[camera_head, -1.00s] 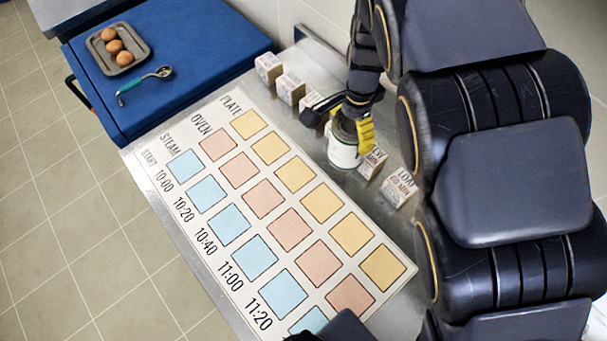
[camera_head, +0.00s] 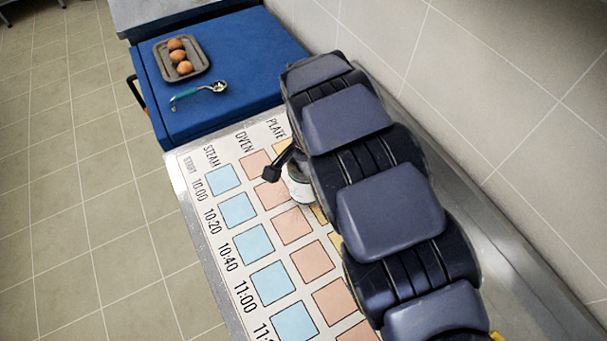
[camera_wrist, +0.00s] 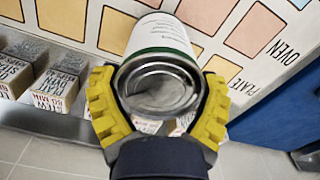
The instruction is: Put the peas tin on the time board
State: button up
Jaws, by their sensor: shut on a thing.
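The peas tin (camera_head: 299,186), white with a green band, is in my gripper, over the upper part of the time board (camera_head: 264,222). My arm partly covers the tin in the head view. In the wrist view, the yellow-padded fingers of my gripper (camera_wrist: 158,100) are shut on the tin (camera_wrist: 158,36) from both sides, at its metal end. The board (camera_wrist: 262,72) with its coloured squares lies beyond the tin. I cannot tell whether the tin touches the board. The tin's printing is too small to read.
Small printed blocks (camera_wrist: 60,88) stand in a row beside the board in the wrist view; my arm hides them in the head view. A blue surface (camera_head: 225,65) beyond the board holds a grey tray (camera_head: 162,60) of brown eggs and a green-handled ladle (camera_head: 200,92). A tiled wall is at right.

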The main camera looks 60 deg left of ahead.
jog(key=shift+f, duration=1.1)
jog(key=shift+f, duration=0.15)
jog(key=o, duration=1)
notch_tip(320, 180, up, 12)
jog(key=shift+r, duration=0.15)
